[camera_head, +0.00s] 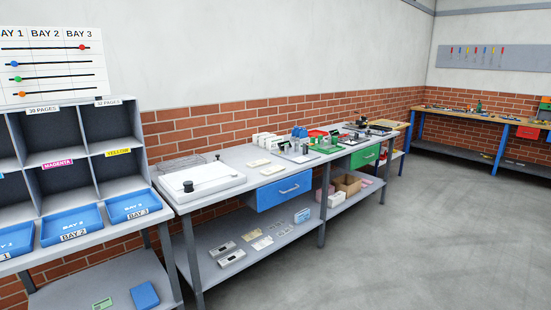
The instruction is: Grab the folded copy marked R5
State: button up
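I cannot make out a folded copy marked R5 in the head camera view. Several small flat pale items (262,243) lie on the lower shelf of the workbench, but their markings are too small to read. Blue trays labelled BAY 2 (72,224) and BAY 3 (133,207) stand on the left bench, with another cut off at the left edge. The trays look empty from here. My gripper is not in view.
Grey pigeonholes (61,184) with MAGENTA and YELLOW labels stand at the left. A long grey workbench (232,160) runs along the brick wall, with its blue drawer (283,190) pulled out. A wooden bench (450,117) stands far right. The grey floor (420,230) is clear.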

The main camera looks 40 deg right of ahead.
aim_at(262, 162)
jog(key=i+l+z, duration=0.1)
jog(key=i+l, duration=1.25)
jog(key=i+l+z, duration=0.15)
jog(key=i+l, duration=0.5)
jog(key=i+l+z, duration=0.1)
jog(key=i+l, duration=0.5)
jog(key=i, duration=0.25)
